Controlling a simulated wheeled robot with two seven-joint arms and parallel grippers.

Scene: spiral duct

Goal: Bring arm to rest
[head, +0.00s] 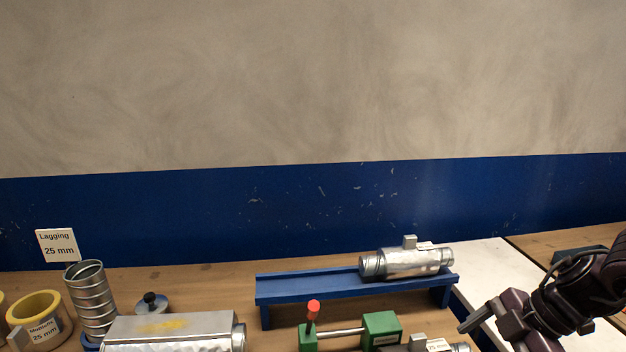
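My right arm comes in from the right edge, and its dark gripper (486,322) is low at the right, over the pale board. One finger points left, and I cannot tell how far apart the fingers are. I see nothing held in it. My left gripper is not in view. A silver duct piece (405,262) with a small grey block on top lies on the blue stand (300,288), apart from the gripper. Another silver piece (436,346) is cut off by the bottom edge, just left of the gripper.
A green clamp (381,330) with a red-tipped lever stands before the stand. At left are a spiral duct (92,300), a yellow-rimmed roll (36,308), a silver box (165,327) and a Lagging sign (57,245). The pale board (488,268) has free room behind the gripper.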

